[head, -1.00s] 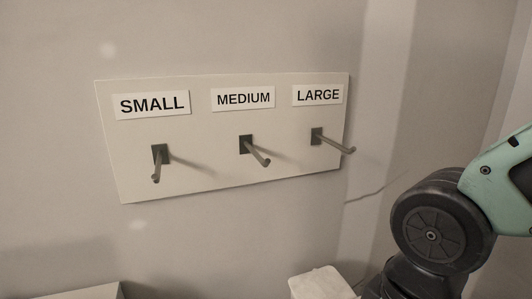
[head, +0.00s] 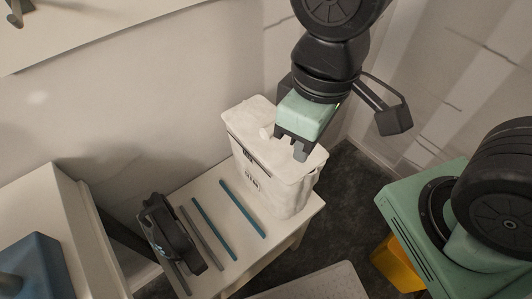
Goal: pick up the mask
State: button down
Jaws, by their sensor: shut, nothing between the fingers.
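A black, bulky object with small light-blue marks, which looks like the mask (head: 170,233), sits at the left end of a small pale table (head: 232,262). My gripper (head: 293,148) points down, over or close to the white lidded box at the back of the table. It is shut and empty, well to the right of the mask and apart from it. Whether its fingertips touch the box lid cannot be told.
The white box (head: 262,168) stands tall on the table. Several thin blue and grey rods (head: 213,228) lie between it and the mask. A pale cabinet with a blue item (head: 30,268) is at left. A yellow object (head: 396,262) is at lower right. Dark floor shows between.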

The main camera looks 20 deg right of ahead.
aim_at(165, 233)
jog(key=k+l+u, duration=0.15)
jog(key=u, duration=0.25)
jog(key=k+u, duration=0.75)
jog(key=i, duration=0.1)
